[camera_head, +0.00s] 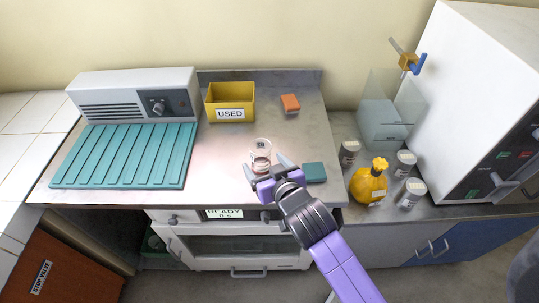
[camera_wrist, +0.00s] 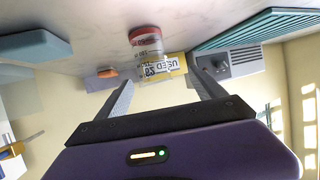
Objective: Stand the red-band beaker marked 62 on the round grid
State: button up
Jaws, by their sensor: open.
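A clear glass beaker (camera_head: 261,146) with a reddish band stands upright on the grey worktop near its front edge. It also shows in the wrist view (camera_wrist: 146,46), upside down, with a dark number too unclear to read for sure. My gripper (camera_head: 267,167) is at the near right side of the beaker. In the wrist view my gripper (camera_wrist: 160,74) is open and empty, and the beaker is ahead of the gap between the fingers, towards the left finger. I see no round grid in either view.
A teal ribbed mat (camera_head: 125,155) lies left, a teal block (camera_head: 315,172) right of my gripper. Below is a glass-doored unit (camera_head: 240,246) reading READY. Jars and a yellow bottle (camera_head: 368,182) stand right.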

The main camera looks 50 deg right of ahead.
aim_at(257, 143)
jog(key=shift+w+d+r+h, duration=0.2)
jog(key=shift+w+d, duration=0.05)
jog(key=shift+d, duration=0.35)
jog(key=shift+w+d+r+h, duration=0.2)
jog(key=shift+w+d, duration=0.05)
jog(key=shift+d, duration=0.3)
jog(key=shift+w+d+m, duration=0.15)
jog(key=shift+w+m, duration=0.05)
jog(key=shift+m, duration=0.1)
jog(key=shift+p+x, duration=0.8)
jog(key=shift+x, duration=2.95)
jog(key=c, duration=1.6)
jog(key=shift+o, duration=0.2)
notch_tip(257, 143, up, 20)
